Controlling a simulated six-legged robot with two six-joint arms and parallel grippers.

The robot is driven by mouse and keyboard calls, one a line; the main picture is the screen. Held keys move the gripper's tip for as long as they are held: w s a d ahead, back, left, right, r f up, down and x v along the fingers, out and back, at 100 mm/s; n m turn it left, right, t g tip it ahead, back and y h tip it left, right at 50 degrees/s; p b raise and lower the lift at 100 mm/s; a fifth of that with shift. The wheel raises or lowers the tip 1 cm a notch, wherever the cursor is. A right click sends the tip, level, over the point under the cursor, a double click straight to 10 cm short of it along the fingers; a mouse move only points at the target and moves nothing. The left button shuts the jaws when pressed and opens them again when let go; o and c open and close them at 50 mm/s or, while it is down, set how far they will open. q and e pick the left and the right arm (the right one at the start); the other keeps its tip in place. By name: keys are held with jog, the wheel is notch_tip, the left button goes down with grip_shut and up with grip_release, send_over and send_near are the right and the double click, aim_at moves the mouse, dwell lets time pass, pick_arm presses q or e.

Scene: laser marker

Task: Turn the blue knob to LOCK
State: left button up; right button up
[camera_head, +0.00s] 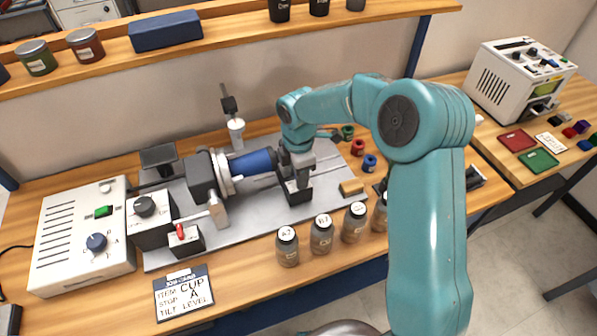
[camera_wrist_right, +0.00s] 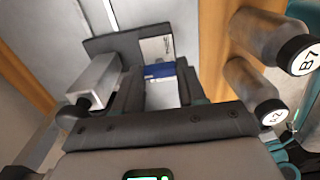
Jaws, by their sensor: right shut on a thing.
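My right gripper (camera_head: 298,182) reaches down to a dark block (camera_head: 299,195) on the grey plate, beside the end of the blue cylinder. In the right wrist view its fingers (camera_wrist_right: 158,84) are shut around a small blue part (camera_wrist_right: 159,70), which appears to be the blue knob. A pale label (camera_wrist_right: 155,47) shows on the dark block just beyond it; its text cannot be read. In the head view the gripper hides this knob. Another blue knob (camera_head: 96,242) is on the white control box at left, clear of my arm. My left gripper is out of view.
The blue cylinder (camera_head: 252,162) lies sideways in the grey chuck (camera_head: 204,175), close to my gripper. Several jars, one marked A2 (camera_head: 287,246), stand along the front. A sponge-like block (camera_head: 352,187) lies right of the dark block. A shelf (camera_head: 235,32) spans the back.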

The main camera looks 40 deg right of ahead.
jog(key=shift+w+r, duration=0.1)
jog(key=shift+r, duration=0.05)
jog(key=o, duration=1.1)
jog(key=shift+c, duration=0.2)
notch_tip(320, 180, up, 16)
jog(key=shift+r, duration=0.15)
notch_tip(320, 180, up, 7)
jog(key=p, duration=0.7)
jog(key=shift+s, duration=0.2)
